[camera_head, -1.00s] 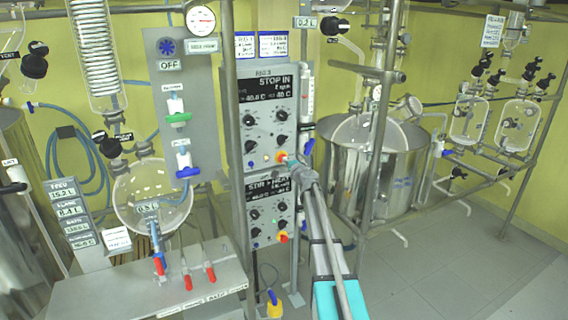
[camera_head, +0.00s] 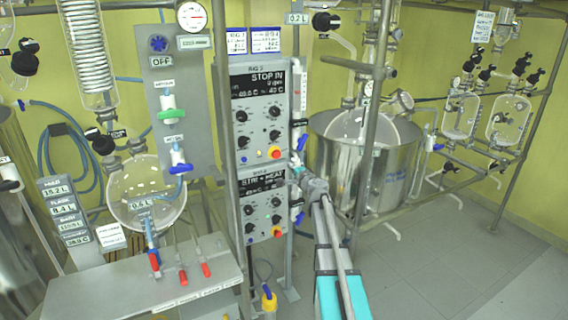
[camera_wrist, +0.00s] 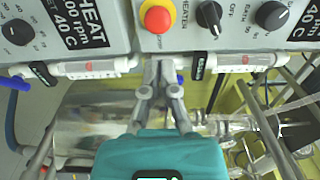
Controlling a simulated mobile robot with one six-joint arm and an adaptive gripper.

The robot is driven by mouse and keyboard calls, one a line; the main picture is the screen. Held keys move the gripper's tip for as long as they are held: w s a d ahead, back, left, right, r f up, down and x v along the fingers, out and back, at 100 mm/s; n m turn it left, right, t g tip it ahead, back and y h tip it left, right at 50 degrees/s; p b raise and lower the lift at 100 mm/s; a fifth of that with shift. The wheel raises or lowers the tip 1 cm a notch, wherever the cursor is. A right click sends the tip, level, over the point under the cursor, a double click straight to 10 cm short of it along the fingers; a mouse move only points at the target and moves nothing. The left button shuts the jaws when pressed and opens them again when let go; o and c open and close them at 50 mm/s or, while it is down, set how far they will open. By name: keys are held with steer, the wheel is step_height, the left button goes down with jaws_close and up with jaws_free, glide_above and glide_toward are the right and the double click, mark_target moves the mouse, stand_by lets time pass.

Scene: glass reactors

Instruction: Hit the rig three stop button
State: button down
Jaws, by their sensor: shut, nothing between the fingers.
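The rig 3 panel (camera_head: 259,108) is the upper of two stacked control boxes; its display begins "STOP IN". Its red stop button (camera_head: 275,153) on a yellow collar is at the lower right corner. In the wrist view this button (camera_wrist: 158,18) is at top centre, beyond my fingertips. My gripper (camera_head: 296,162) is shut and empty, just right of and slightly below the button in the head view. In the wrist view my gripper (camera_wrist: 160,66) points at the panel edge below the button. I see a gap between tips and button; its depth is unclear.
The lower box (camera_head: 262,200), reading "STIR + HEAT", has its own red button (camera_head: 278,232). Tubes with blue valves run along the boxes' right side, close to my fingers. A metal post (camera_head: 222,120) stands left; a steel vessel (camera_head: 385,165) stands right. The right-hand floor is clear.

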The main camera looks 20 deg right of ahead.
steer(key=shift+s, duration=1.8)
steer(key=s+a+f+n+g+y, duration=0.2)
steer(key=s+a+f+n+g, duration=0.15)
steer(key=a, duration=0.45)
steer(key=s+a+f+n+g+y, duration=0.2)
steer(key=s+a+f+n, duration=0.15)
steer(key=a, duration=0.45)
steer(key=s+a+f+n+g+y, duration=0.25)
steer(key=a+n, duration=0.25)
steer(key=a, duration=0.3)
steer(key=s+a+f+n+g+h, duration=0.1)
steer(key=s+f+n+g+h, duration=0.1)
steer(key=s, duration=0.5)
steer(key=s+a+f+n+g+h, duration=0.1)
steer(key=s+a+f+g+h, duration=0.1)
steer(key=s+f+g, duration=0.2)
steer(key=s+a+f+n+g+h, duration=0.1)
steer(key=s+f+n+g+h, duration=0.1)
steer(key=s, duration=0.8)
steer(key=shift+a+f+n+g+h, duration=0.35)
steer(key=shift+f+g+h, duration=0.25)
steer(key=shift+g, duration=0.4)
